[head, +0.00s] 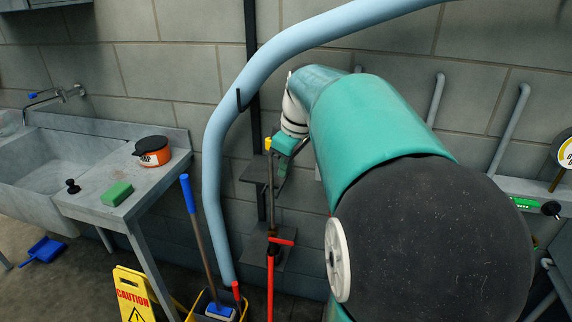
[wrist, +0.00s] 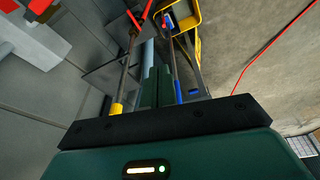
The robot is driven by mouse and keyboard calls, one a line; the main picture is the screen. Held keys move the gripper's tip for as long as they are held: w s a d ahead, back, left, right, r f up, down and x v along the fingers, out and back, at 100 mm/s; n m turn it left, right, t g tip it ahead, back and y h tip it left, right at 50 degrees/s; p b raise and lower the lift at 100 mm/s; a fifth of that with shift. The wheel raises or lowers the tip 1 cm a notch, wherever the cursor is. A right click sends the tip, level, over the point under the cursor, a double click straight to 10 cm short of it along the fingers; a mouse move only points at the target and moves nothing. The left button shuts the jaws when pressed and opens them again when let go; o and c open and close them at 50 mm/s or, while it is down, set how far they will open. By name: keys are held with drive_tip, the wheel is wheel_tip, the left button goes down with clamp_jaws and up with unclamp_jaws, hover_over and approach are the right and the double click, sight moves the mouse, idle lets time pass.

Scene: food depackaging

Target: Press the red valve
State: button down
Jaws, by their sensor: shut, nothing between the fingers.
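The red valve (head: 281,241) is a small red cross-handle on a thin upright rod with a yellow tip, standing against the wall. It also shows in the wrist view (wrist: 140,20), at the top left of centre. My gripper (head: 281,183) points down beside the rod, just right of it and above the valve, not touching the valve. In the wrist view its dark green fingers (wrist: 157,72) are shut and empty, with the rod to their left. My arm covers the right middle of the head view.
A light blue hose (head: 214,150) curves left of the rod. A blue-handled mop (head: 194,215) stands in a yellow bucket, near a yellow caution sign (head: 133,293). A sink counter (head: 150,185) holds an orange pot (head: 152,152) and green sponge (head: 117,194). Dark brackets (head: 255,170) sit behind the rod.

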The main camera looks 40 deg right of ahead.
drive_tip(key=d+f+n+y, duration=0.1)
drive_tip(key=d+f+n, duration=0.1)
drive_tip(key=d, duration=1.5)
drive_tip(key=shift+w+d+f+n+y, duration=0.3)
drive_tip(key=shift+w+d+f+n, duration=0.1)
drive_tip(key=shift+f, duration=0.3)
wheel_tip(320, 180, down, 10)
drive_tip(key=shift+s+d+r, duration=0.15)
drive_tip(key=shift+s+r, duration=0.1)
drive_tip(key=shift+s, duration=0.05)
drive_tip(key=shift+s, duration=0.1)
